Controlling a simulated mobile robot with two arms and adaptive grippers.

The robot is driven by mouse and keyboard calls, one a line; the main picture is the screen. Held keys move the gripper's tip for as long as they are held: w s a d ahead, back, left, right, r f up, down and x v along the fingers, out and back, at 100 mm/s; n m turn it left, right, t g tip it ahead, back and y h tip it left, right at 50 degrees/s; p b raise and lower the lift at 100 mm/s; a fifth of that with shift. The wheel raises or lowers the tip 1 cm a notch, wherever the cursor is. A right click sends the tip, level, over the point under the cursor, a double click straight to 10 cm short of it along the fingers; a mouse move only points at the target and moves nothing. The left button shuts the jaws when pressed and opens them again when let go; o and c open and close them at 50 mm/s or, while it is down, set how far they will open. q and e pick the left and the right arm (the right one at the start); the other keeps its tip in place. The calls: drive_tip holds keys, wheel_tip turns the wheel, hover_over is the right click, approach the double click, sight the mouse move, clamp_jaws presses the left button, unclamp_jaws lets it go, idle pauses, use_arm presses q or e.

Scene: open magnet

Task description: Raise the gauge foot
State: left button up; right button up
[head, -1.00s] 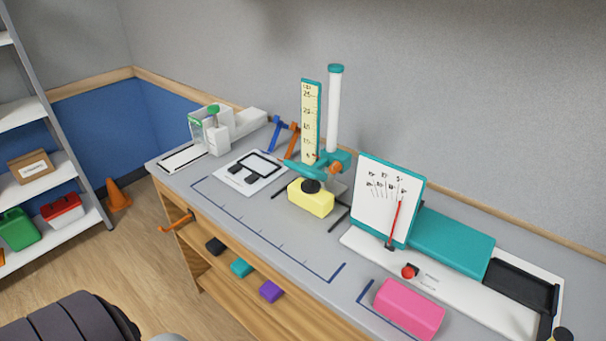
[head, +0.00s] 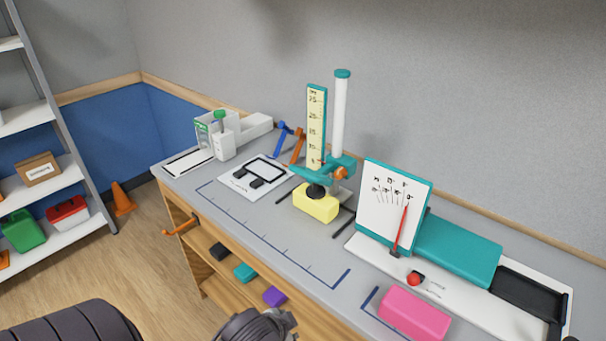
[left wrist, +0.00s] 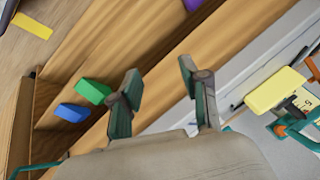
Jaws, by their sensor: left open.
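The height gauge stands on the bench, with a white post, a yellow scale (head: 315,125) and a teal arm (head: 310,171). Its black foot (head: 316,190) sits at the top of the yellow block (head: 317,208); I cannot tell if they touch. An orange knob (head: 341,173) is on the teal carriage. In the left wrist view the yellow block (left wrist: 273,90) is at the right, with part of the gauge (left wrist: 295,125) beside it. My left gripper (left wrist: 158,80) is open and empty, over the bench's front side, well apart from the gauge. My right gripper is not in view.
A white dial panel (head: 390,208) with a red needle and a pink block (head: 414,313) are right of the gauge. A framed plate (head: 255,177) lies to its left. An orange hook (head: 181,226) juts from the bench front. The front middle of the benchtop is clear.

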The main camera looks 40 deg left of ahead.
use_arm(q)
drive_tip(key=w+a+r+m+t+y, duration=0.2)
drive_tip(key=w+a+r+m+t, duration=0.2)
drive_tip(key=w+a+r, duration=0.35)
drive_tip(key=m+t+y, duration=0.1)
drive_tip(key=m+t, duration=0.4)
drive_tip(key=m, duration=0.1)
approach(302, 175)
drive_tip(key=p+x, duration=0.2)
drive_tip(key=x, duration=0.9)
drive_tip(key=shift+a+f+p, duration=0.1)
drive_tip(key=shift+p, duration=0.2)
clamp_jaws()
